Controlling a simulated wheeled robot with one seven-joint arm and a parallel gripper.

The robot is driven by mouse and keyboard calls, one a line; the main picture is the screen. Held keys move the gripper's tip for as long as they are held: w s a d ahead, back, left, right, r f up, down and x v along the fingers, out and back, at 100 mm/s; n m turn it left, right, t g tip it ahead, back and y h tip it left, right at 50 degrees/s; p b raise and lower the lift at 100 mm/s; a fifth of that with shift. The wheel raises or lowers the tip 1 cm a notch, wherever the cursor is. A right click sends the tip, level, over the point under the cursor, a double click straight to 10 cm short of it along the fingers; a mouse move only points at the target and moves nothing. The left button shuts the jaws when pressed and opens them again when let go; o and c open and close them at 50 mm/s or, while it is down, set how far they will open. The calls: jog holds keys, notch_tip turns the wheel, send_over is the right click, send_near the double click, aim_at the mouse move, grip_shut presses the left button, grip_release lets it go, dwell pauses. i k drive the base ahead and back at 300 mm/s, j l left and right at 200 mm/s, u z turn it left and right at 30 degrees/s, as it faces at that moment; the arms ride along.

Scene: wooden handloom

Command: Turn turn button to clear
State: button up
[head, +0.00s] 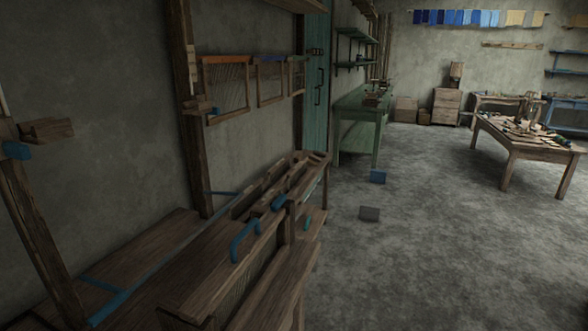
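The wooden handloom (180,285) fills the lower left of the head view. Several blue parts are on it: a curved blue handle (237,246) at the front, a small blue piece (279,202) on the top behind it, and a smaller blue piece (308,222) to the right. A wooden block with a blue end (15,150) is on the left post, and another wooden block (199,106) is on the farther post. I cannot tell which part is the turn button or how it is turned. My gripper is not in view.
Framed panels (227,88) hang on the left wall beside a teal door (316,85). A green bench (362,115) and a cluttered wooden table (522,136) stand farther back.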

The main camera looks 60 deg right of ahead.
aim_at(281, 200)
jog(key=i+l+z, duration=0.15)
jog(key=l, duration=0.35)
jog(key=i+l+z, duration=0.2)
jog(key=l, duration=0.3)
jog(key=i+l+z, duration=0.15)
jog(key=l, duration=0.3)
jog(key=i+l+z, duration=0.2)
jog(key=l, duration=0.25)
jog(key=i+l+z, duration=0.15)
jog(key=i+l, duration=0.2)
